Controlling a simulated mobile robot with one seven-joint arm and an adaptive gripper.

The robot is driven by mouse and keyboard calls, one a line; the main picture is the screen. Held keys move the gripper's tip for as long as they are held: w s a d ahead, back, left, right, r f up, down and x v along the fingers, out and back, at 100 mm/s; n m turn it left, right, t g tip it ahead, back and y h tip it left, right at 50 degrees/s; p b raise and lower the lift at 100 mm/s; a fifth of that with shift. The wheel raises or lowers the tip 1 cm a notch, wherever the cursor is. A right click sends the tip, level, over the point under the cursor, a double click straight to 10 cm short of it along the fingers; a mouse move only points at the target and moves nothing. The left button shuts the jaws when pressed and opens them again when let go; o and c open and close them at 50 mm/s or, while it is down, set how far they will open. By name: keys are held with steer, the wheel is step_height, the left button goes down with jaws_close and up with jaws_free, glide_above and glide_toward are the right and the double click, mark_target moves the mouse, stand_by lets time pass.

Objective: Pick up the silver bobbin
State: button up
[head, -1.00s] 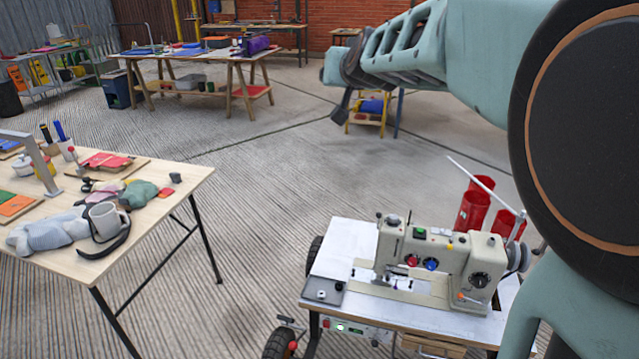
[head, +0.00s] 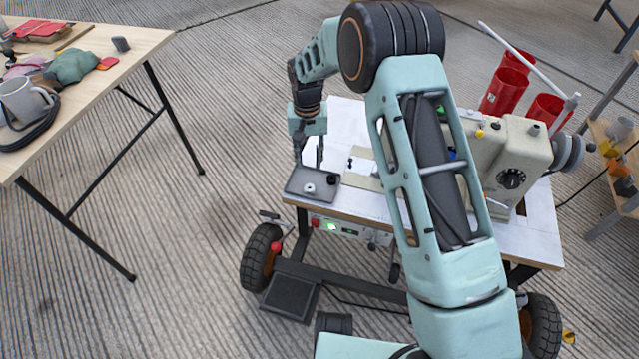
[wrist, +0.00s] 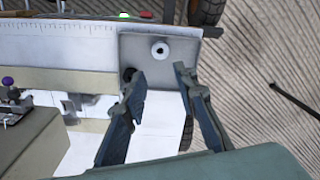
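The silver bobbin (head: 309,188) sits on a small grey tray (head: 296,183) at the left front corner of the white sewing table. In the wrist view the bobbin (wrist: 160,49) is a pale disc with a dark centre hole, on the grey tray (wrist: 140,42). My gripper (head: 310,158) points down over the tray. In the wrist view my gripper (wrist: 158,72) is open and empty, its fingertips apart with the bobbin just beyond the gap between them. A small black round piece (head: 332,180) lies on the tray beside the bobbin; the left finger partly covers it in the wrist view.
A cream sewing machine (head: 510,155) stands on the wheeled white table (head: 540,215), partly hidden by my arm. Red cylinders (head: 505,90) stand behind it. A wooden table (head: 130,45) with a mug (head: 22,100) is at left. Open floor lies between.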

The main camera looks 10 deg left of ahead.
mark_target(309, 185)
steer(key=f+b, duration=0.1)
steer(key=f, duration=0.2)
steer(key=f+b, duration=0.1)
steer(key=f, duration=0.3)
steer(key=s+f+b, duration=0.1)
steer(key=f, duration=0.2)
steer(key=shift+f, duration=0.4)
steer(key=c, duration=0.4)
steer(key=shift+r, duration=0.15)
